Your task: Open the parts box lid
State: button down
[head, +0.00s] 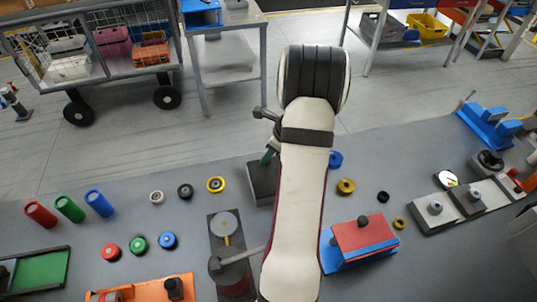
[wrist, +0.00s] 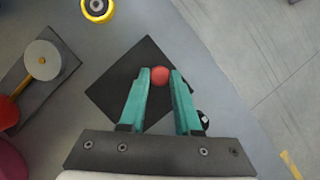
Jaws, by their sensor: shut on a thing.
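The parts box (head: 261,183) is a dark box on the grey table, partly hidden behind my arm in the head view. In the wrist view its dark square lid (wrist: 112,88) lies below my fingers, turned at an angle. A round red knob (wrist: 160,75) shows between my fingertips. My gripper (wrist: 159,73) has teal fingers and is shut on this knob. In the head view only a little of my gripper (head: 269,156) shows, just above the box. I cannot tell whether the lid is lifted at all.
A yellow-black ring (head: 216,184) lies left of the box. A dark plate with a grey disc (head: 226,224) and a lever stands in front-left. A red and blue block (head: 363,238) and a brass ring (head: 346,186) lie to the right.

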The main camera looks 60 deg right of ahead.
dwell(0.7)
jog(key=s+a, duration=0.8)
jog(key=shift+s, duration=0.1)
jog(key=c, duration=0.6)
grip_release()
jog(key=v, duration=1.5)
jog(key=shift+s+r, duration=0.2)
jog(key=shift+r, duration=0.15)
jog(key=shift+w+a, duration=0.1)
